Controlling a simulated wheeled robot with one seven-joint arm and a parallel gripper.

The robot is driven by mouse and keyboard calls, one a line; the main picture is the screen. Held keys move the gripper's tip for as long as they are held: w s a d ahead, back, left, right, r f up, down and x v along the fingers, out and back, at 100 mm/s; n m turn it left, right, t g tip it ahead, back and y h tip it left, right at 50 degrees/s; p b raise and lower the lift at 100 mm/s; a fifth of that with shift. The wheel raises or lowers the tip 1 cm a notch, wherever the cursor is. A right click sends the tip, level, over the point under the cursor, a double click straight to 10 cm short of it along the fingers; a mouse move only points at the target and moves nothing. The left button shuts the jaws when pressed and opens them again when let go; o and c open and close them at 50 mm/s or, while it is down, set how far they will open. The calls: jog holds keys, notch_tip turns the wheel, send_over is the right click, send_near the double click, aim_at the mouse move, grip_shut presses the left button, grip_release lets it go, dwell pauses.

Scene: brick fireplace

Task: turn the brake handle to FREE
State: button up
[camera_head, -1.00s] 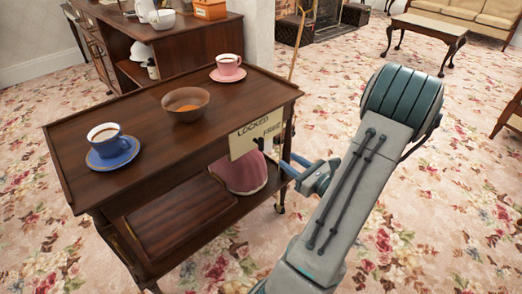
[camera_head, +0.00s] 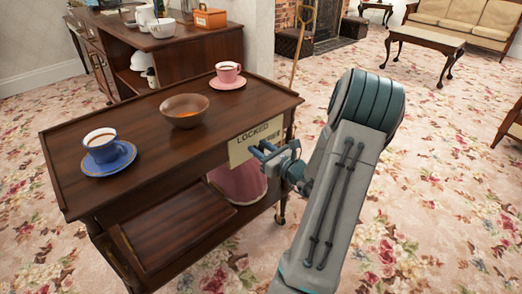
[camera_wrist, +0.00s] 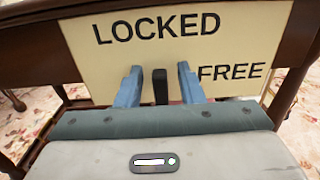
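The brake handle (camera_wrist: 160,86) is a short black bar, standing upright in the wrist view in front of a cream plate (camera_wrist: 87,63) marked LOCKED and FREE. It stands under the word LOCKED, left of FREE. The plate (camera_head: 235,152) is on the end of the wooden trolley (camera_head: 150,150) in the head view. My gripper (camera_wrist: 160,85) is open, its two blue fingers on either side of the handle with a visible gap on each side. In the head view, my gripper (camera_head: 265,152) is in front of the plate and hides the handle.
On the trolley top are a blue cup (camera_head: 101,142) on a saucer, a brown bowl (camera_head: 184,110) and a pink cup (camera_head: 228,71) on a saucer. A cane (camera_head: 303,40) leans behind the trolley. The carpet (camera_head: 440,170) at right is clear.

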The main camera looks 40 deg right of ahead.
grip_shut()
jog(key=shift+r+m+p, duration=0.15)
jog(key=shift+m+p, duration=0.15)
jog(key=shift+p, duration=0.3)
jog(key=m+p, duration=0.1)
jog(key=p, duration=0.2)
jog(key=shift+d+r+m, duration=0.1)
jog(key=shift+m, duration=0.3)
jog(key=m+p, duration=0.1)
jog(key=p, duration=0.1)
jog(key=m+p, duration=0.3)
jog(key=p, duration=0.1)
jog(key=shift+d, duration=0.25)
jog(key=m+p, duration=0.4)
jog(key=f+m+p, duration=0.1)
jog(key=m+p, duration=0.1)
jog(key=p, duration=0.1)
jog(key=shift+d+m, duration=0.2)
jog(key=shift+m, duration=0.2)
jog(key=shift+f+m+p, duration=0.2)
jog(key=shift+m+p, duration=0.6)
jog(key=shift+m, duration=0.3)
jog(key=shift+f+m+p, duration=0.2)
jog(key=shift+m+p, duration=0.55)
jog(key=shift+m, duration=0.35)
jog(key=shift+f, duration=0.1)
